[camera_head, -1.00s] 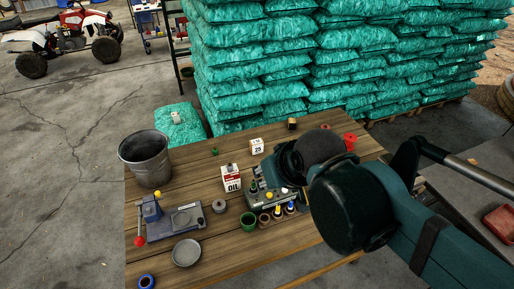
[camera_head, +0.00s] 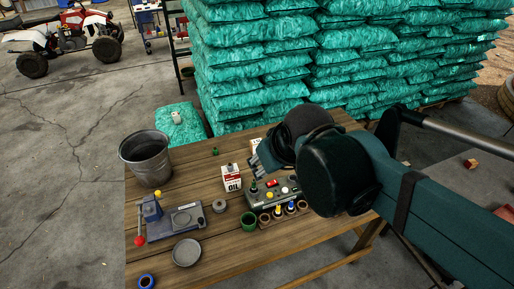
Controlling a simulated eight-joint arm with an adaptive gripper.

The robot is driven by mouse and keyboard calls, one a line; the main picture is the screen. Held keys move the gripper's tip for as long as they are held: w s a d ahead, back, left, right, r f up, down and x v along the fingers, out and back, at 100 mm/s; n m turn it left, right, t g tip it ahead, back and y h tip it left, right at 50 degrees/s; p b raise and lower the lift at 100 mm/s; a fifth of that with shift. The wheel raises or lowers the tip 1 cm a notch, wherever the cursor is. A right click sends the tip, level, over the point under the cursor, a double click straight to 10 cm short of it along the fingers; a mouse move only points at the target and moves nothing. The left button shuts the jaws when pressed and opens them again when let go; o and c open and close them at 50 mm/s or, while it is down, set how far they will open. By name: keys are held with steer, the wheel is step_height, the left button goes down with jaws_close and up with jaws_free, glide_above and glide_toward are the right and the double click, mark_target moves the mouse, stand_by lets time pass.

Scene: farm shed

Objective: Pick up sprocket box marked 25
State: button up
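The white sprocket box (camera_head: 255,142) marked 25 stands toward the back of the wooden workbench (camera_head: 212,260). Only a sliver of it shows; my gripper and wrist cover the rest, and its marking is hidden now. My gripper (camera_head: 257,164) is in front of the box in the picture, its grey fingers pointing left. I cannot tell whether the fingers touch the box, or whether they are open or shut.
A white and red OIL can (camera_head: 231,178) stands just left of my fingers. A control box with buttons (camera_head: 262,194) and small bottles lie below. A metal bucket (camera_head: 146,158), a lever press (camera_head: 152,208) and a round dish (camera_head: 187,252) occupy the left.

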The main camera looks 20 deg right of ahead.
steer(key=w+d+n+g, duration=0.2)
steer(key=w+n, duration=0.2)
steer(key=w, duration=0.7)
steer(key=n+g+h+b, duration=0.2)
steer(key=n+g+h, duration=0.2)
steer(key=n, duration=0.8)
glide_above(256, 141)
steer(key=a, duration=0.3)
steer(key=f, duration=2.3)
steer(key=shift+s+d, duration=0.1)
steer(key=shift+s, duration=0.25)
steer(key=shift+w+d+f+g, duration=0.1)
steer(key=shift+w+f+g, duration=0.2)
steer(key=shift+f, duration=0.4)
steer(key=shift+x, duration=1.25)
steer(key=shift+d, duration=0.1)
